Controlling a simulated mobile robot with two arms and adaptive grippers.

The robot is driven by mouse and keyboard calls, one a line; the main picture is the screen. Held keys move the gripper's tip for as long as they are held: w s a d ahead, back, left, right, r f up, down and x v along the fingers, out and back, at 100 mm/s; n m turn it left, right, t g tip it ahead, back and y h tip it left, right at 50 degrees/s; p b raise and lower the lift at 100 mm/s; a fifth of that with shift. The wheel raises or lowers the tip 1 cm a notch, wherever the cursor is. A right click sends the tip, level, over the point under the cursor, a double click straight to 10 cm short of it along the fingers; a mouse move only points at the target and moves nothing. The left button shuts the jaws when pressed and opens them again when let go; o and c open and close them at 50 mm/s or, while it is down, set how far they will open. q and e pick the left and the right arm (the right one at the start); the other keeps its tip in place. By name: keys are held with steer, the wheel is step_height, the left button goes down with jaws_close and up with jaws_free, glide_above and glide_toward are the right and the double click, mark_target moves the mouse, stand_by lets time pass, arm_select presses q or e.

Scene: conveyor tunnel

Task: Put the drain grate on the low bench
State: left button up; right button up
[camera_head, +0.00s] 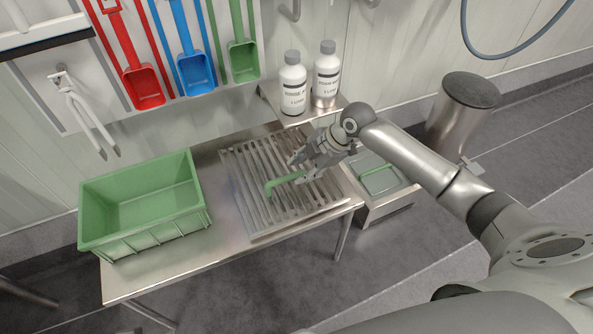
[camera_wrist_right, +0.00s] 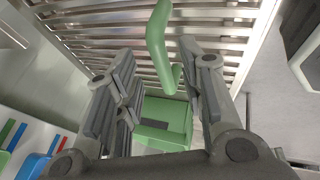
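The drain grate (camera_head: 250,190) is a slatted steel panel with a green bar handle (camera_head: 285,182). It lies flat on the low steel bench (camera_head: 190,262), to the right of a green crate. My right gripper (camera_head: 298,170) is over the grate at its handle, with its fingers apart. In the right wrist view the green handle (camera_wrist_right: 158,35) reaches into the gap between the open fingers (camera_wrist_right: 160,75), and the slats (camera_wrist_right: 225,30) lie behind. I cannot tell whether a finger touches the handle. My left gripper is not in view.
The green crate (camera_head: 92,225) stands on the bench's left part. Two white bottles (camera_head: 292,85) stand on a small shelf behind. A low steel unit with a green handle (camera_head: 378,170) and a steel bin (camera_head: 455,120) are to the right. Coloured scoops (camera_head: 145,88) hang on the wall.

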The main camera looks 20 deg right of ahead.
steer(key=p+v, duration=0.1)
steer(key=v, duration=0.6)
steer(key=s+a+f+m, duration=0.1)
steer(key=f, duration=0.1)
steer(key=s+a+f, duration=0.2)
steer(key=s+a+f+m, duration=0.1)
steer(key=s+f, duration=0.1)
steer(key=shift+a+m, duration=0.3)
steer(key=shift+a, duration=0.05)
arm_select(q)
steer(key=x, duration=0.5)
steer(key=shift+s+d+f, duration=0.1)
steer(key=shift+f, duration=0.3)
arm_select(e)
steer(key=s+f+m+h, duration=0.2)
steer(key=s+f+m, duration=0.2)
steer(key=s+m, duration=0.3)
steer(key=s+f+m+h, duration=0.2)
steer(key=s+f+m, duration=0.2)
steer(key=s+m, duration=0.3)
steer(key=s, duration=0.5)
steer(key=shift+s+f+h, duration=0.15)
steer(key=shift+f+h, duration=0.15)
steer(key=shift+f, duration=0.05)
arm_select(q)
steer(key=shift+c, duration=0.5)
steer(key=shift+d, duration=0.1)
arm_select(e)
steer(key=shift+s+d, duration=0.1)
